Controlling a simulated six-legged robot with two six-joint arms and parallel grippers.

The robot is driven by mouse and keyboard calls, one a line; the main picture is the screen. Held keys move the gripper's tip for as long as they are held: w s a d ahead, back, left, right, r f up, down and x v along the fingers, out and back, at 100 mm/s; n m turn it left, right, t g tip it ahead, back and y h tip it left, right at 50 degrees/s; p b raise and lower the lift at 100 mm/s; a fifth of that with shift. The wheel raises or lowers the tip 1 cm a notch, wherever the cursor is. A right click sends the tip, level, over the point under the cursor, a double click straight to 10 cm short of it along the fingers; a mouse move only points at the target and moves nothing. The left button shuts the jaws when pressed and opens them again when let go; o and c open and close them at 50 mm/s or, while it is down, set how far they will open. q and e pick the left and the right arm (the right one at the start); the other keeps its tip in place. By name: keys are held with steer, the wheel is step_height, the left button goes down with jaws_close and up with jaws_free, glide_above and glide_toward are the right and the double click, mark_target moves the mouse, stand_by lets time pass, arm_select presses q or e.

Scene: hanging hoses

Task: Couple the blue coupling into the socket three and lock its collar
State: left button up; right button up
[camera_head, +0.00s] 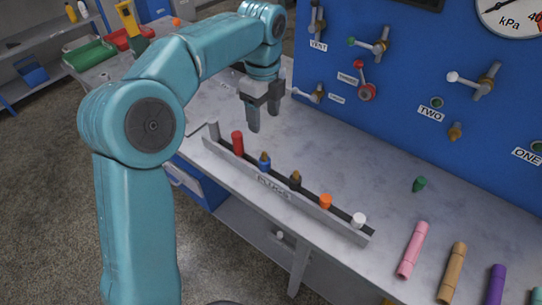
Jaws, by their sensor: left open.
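My left gripper (263,112) is open and empty, fingers pointing down, above the bench just behind the left part of a plug rack. A small blue piece with a brass tip (264,160) stands in that rack, to the right of a red cylinder; I cannot tell whether it is the blue coupling or a plug. The blue panel (420,50) carries labels TWO and ONE. A blurred label (347,78) to their left may read THREE, beside a red fitting with a red lever (366,89). Socket three itself cannot be made out clearly. My right gripper is not in view.
The rack marked PLUGS (285,190) also holds red, dark, orange and white pieces. A small green piece (419,184) stands alone on the grey bench (340,155). Pink (413,250), tan and purple cylinders lie at the right. Levers stick out from the panel. A gauge sits top right.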

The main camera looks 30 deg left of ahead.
arm_select(q)
steer(key=b, duration=0.1)
glide_toward(265, 160)
steer(key=f, duration=0.3)
steer(key=a+f, duration=0.1)
steer(key=f, duration=0.1)
steer(key=shift+w, duration=0.35)
steer(key=shift+s+d+f, duration=0.15)
steer(key=shift+s+f, duration=0.2)
steer(key=shift+f, duration=0.05)
steer(key=f, duration=0.4)
steer(key=shift+w+f, duration=0.1)
steer(key=shift+w, duration=0.25)
steer(key=shift+s+f, duration=0.2)
steer(key=shift+f, duration=0.3)
steer(key=shift+w+f, duration=0.1)
steer(key=shift+w, duration=0.05)
jaws_close()
